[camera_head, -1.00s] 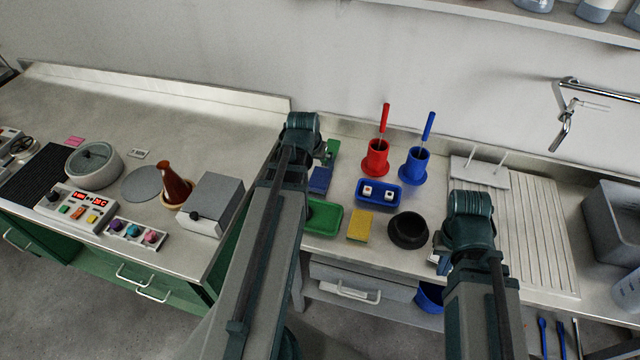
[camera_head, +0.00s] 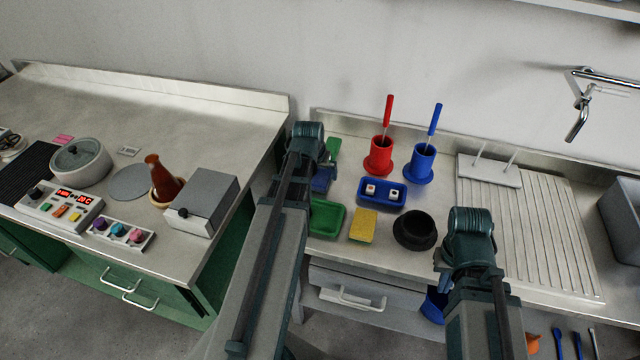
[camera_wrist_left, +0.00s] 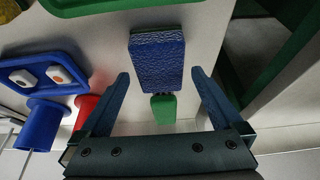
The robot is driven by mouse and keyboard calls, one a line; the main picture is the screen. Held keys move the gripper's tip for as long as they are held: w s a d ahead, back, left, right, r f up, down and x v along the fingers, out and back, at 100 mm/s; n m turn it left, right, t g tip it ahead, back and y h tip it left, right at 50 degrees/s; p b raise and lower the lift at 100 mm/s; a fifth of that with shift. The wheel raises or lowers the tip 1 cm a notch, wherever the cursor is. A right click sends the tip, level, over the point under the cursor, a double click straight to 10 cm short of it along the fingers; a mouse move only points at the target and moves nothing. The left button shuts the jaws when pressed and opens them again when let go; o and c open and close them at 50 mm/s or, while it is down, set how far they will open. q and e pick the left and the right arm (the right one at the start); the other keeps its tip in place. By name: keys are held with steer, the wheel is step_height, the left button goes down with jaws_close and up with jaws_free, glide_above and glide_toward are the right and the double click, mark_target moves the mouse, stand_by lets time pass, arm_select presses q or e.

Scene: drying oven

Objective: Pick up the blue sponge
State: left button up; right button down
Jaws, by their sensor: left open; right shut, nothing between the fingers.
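The blue sponge (camera_wrist_left: 158,60) lies flat on the worktop in the left wrist view. In the head view the blue sponge (camera_head: 321,183) is partly hidden by my left gripper (camera_head: 326,172). The left gripper (camera_wrist_left: 161,78) is open, its fingers at either side of the sponge's outline in the wrist view. I cannot tell its exact height above the sponge, and the fingers do not visibly touch it. My right gripper (camera_head: 440,262) is shut and empty, near the worktop's front edge, right of the black bowl.
A green item (camera_head: 333,148) lies just behind the sponge and a green tray (camera_head: 316,229) in front. A yellow sponge (camera_head: 363,226), black bowl (camera_head: 415,232), blue tray (camera_head: 382,204), red holder (camera_head: 379,156) and blue holder (camera_head: 420,164) stand to the right. A gap separates the left bench.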

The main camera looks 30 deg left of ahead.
mark_target(320, 175)
arm_select(q)
steer(key=shift+b+x, duration=0.8)
steer(key=shift+x, duration=0.6)
arm_select(e)
steer(key=shift+f, duration=1.3)
arm_select(q)
steer(key=shift+f, duration=0.2)
arm_select(e)
steer(key=shift+f, duration=0.2)
arm_select(q)
steer(key=c, duration=1.3)
steer(key=shift+c, duration=0.2)
steer(key=shift+r, duration=0.15)
arm_select(e)
steer(key=shift+r, duration=0.1)
